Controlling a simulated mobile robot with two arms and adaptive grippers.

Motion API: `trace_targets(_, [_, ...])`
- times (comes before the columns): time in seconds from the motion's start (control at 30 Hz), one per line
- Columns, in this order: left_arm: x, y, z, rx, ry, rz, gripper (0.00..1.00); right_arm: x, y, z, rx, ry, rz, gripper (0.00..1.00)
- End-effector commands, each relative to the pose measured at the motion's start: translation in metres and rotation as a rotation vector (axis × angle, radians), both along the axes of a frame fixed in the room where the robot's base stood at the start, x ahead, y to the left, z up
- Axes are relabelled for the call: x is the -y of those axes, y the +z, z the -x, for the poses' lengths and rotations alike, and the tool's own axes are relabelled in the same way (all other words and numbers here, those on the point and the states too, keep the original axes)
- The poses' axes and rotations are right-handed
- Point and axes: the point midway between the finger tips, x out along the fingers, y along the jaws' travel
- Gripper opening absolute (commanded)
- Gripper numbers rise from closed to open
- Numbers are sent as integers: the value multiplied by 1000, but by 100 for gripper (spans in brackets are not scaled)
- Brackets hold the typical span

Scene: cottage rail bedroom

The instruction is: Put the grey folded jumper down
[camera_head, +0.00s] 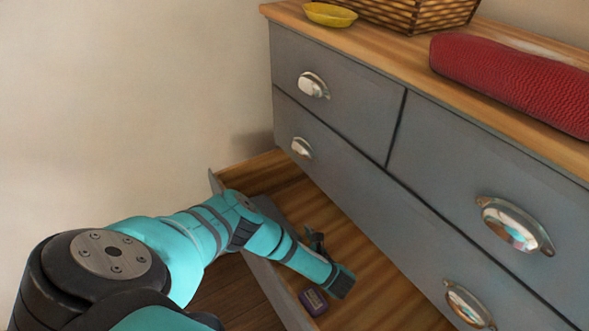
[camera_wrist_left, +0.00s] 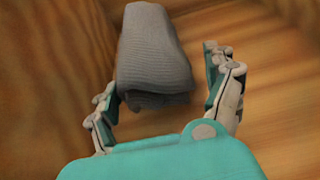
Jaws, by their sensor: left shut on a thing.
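The grey folded jumper (camera_wrist_left: 152,55) is a ribbed knit bundle between the fingers of my left gripper (camera_wrist_left: 160,75) in the left wrist view. The gripper is shut on it, though a gap shows beside the right finger. Wooden boards and a corner lie behind it. In the head view my left arm reaches down into the open bottom drawer (camera_head: 386,292) of the grey dresser. The arm hides most of the fingers and jumper there. I cannot tell whether the jumper touches the drawer floor. My right gripper is out of view.
A small purple item (camera_head: 314,301) lies in the drawer by its front panel. The dresser (camera_head: 425,170) has shut upper drawers with metal cup handles. On its top are a yellow bowl (camera_head: 330,14), a wicker basket (camera_head: 425,14) and a red textured roll (camera_head: 510,80).

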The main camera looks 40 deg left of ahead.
Motion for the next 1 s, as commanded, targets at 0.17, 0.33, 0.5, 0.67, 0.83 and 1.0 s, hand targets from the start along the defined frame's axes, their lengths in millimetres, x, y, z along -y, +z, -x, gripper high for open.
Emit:
trace_targets(0.17, [1, -26, 0, 0, 0, -2, 48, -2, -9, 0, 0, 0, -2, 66])
trace_targets(0.33, [1, -29, 1, 0, 0, 1, 48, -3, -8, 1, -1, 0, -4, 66])
trace_targets(0.5, [2, -29, 1, -3, -1, 2, 96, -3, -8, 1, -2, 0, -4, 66])
trace_targets(0.67, [2, -29, 1, -1, 0, 2, 100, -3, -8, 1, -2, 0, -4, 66])
trace_targets(0.83, [3, -28, 1, -1, 0, 2, 100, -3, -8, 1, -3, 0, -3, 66])
trace_targets(1.0, [19, -21, 6, -2, -3, 4, 100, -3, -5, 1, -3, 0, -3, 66])
